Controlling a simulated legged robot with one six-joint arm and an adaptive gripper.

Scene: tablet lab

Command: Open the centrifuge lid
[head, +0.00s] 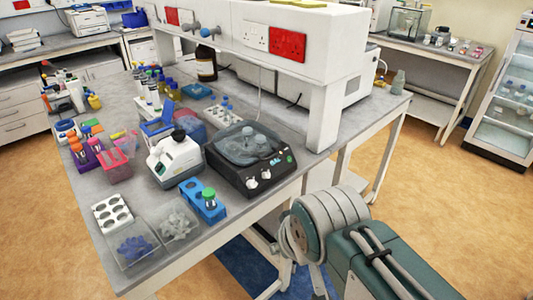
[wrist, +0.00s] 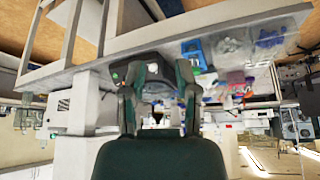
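The centrifuge (head: 236,174) is a black box near the table's front edge, with two pale knobs on its front. Its smoky see-through lid (head: 238,149) appears to lie shut over the top. In the wrist view, which looks upside down, the dark centrifuge (wrist: 152,65) shows beyond and between my fingers. My gripper (wrist: 160,75) is open and empty, its two green fingers apart and not visibly touching the centrifuge. The head view shows only my arm's links at lower right; my gripper is not seen there.
Left of the centrifuge stand a white microscope-like device (head: 175,158) and a blue rack (head: 203,200) with a green-capped tube. Clear bins (head: 133,245) sit at the front left corner. A white shelf unit (head: 320,85) rises behind, its post close to the centrifuge's right.

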